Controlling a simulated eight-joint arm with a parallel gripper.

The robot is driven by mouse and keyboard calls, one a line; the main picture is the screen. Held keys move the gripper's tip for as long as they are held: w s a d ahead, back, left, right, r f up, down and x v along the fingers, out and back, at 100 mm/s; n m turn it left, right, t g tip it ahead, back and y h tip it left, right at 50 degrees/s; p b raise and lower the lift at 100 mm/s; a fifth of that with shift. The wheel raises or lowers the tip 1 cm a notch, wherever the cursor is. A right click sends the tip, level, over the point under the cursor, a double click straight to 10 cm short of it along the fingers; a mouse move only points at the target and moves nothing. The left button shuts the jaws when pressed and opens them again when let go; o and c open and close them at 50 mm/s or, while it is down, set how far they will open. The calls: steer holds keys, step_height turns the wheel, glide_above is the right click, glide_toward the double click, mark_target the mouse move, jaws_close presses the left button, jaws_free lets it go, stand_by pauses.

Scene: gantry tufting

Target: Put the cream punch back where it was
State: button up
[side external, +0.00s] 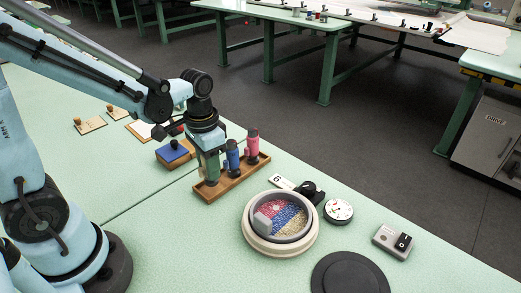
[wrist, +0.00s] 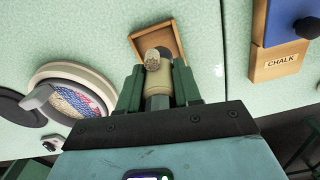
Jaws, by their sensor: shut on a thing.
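My gripper (side external: 209,166) points down at the near left end of the wooden tray (side external: 236,183). In the wrist view its green fingers (wrist: 158,92) are shut on the cream punch (wrist: 158,74). The punch's round patterned end faces the wrist camera, in front of the tray's end (wrist: 178,36). In the side view the fingers mostly hide the punch, and I cannot tell whether it touches the tray floor. The blue punch (side external: 232,156) and the pink punch (side external: 252,143) stand upright in the tray to the right of my gripper.
A round bowl (side external: 252,240) with pink, blue and cream contents stands in front of the tray. A box marked chalk (wrist: 278,65) with a blue block (side external: 174,150) lies behind. A black disc (side external: 349,275), a dial (side external: 338,211) and a switch box (side external: 393,241) lie right.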

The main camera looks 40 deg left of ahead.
steer(key=shift+f, duration=0.9)
steer(key=shift+f, duration=0.1)
steer(key=o, duration=0.9)
steer(key=shift+o, duration=0.2)
step_height(320, 180, up, 12)
steer(key=shift+r, duration=0.1)
steer(key=t, duration=0.2)
steer(key=s+d+f+n+t, duration=0.1)
steer(key=t, duration=0.1)
steer(key=s+t, duration=0.1)
steer(key=t, duration=0.2)
steer(key=shift+d+f+n, duration=0.25)
steer(key=shift+n, duration=0.15)
